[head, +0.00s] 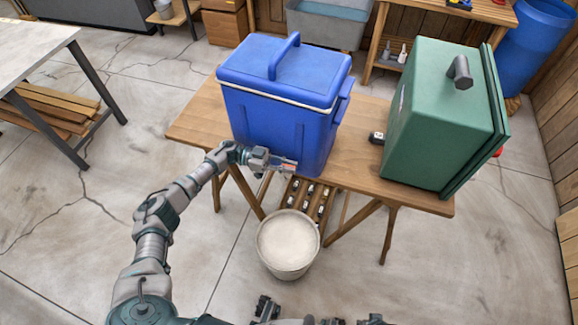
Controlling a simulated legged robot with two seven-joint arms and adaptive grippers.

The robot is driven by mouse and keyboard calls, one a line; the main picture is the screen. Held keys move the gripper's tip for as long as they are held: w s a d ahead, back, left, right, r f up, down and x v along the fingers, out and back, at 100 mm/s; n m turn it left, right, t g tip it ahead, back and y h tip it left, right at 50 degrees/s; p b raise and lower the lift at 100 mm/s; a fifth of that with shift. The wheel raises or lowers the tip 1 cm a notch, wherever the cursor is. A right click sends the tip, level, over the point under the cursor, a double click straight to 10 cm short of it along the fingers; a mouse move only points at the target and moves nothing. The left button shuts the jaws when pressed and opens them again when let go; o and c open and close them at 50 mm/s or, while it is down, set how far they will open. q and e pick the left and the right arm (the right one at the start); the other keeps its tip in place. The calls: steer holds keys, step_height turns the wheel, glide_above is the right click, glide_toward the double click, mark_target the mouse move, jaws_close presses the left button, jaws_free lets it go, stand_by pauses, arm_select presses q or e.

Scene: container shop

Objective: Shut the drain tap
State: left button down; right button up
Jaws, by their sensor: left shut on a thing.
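The blue cooler box (270,118) stands on the wooden table with its lid closed. My left gripper (288,164) is at the low front of the cooler, its arm reaching in from the left. It is shut on the drain tap, which the fingers mostly hide. A small reddish patch shows between the fingers. I cannot make out how the tap is turned. A bucket (262,247) with a pale inside stands on the floor below, in front of the table. Dark jointed parts of mine show at the bottom edge; my right gripper cannot be made out clearly there.
A green box (428,135) with a dark handle stands on the right of the wooden table (350,176). A small black item (377,138) lies between the boxes. A slatted shelf with small items is under the table.

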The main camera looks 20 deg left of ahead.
arm_select(q)
steer(key=shift+w+r, duration=0.1)
steer(key=shift+r, duration=0.05)
steer(key=c, duration=1.2)
jaws_free()
steer(key=a, duration=1.2)
steer(key=shift+a, duration=0.1)
